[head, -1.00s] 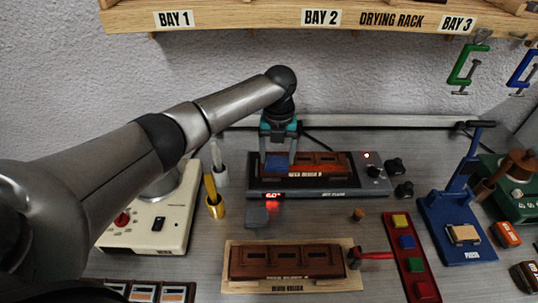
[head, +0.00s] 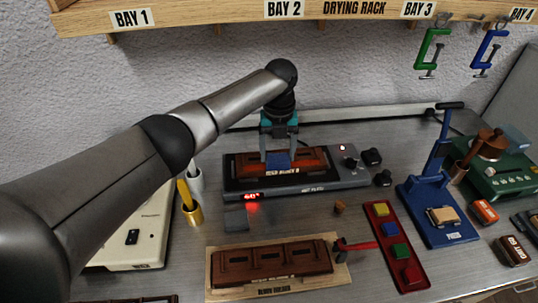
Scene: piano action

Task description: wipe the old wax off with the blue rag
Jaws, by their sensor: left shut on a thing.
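My left gripper (head: 279,155) is shut on the blue rag (head: 278,159). It reaches down over a brown wooden holder (head: 310,160) that lies on the hot plate (head: 345,180). Old wax cannot be made out on the holder at this size. A second brown holder (head: 272,263) lies on a pale wooden board (head: 342,284) in front. My right gripper does not show.
A grey block (head: 236,218) and a small cork-like piece (head: 340,207) lie before the hot plate. A red-handled tool (head: 356,245), a red tray (head: 411,279) of coloured blocks and a blue press (head: 433,225) stand right. A yellow brush in a brass cup (head: 191,212) stands left.

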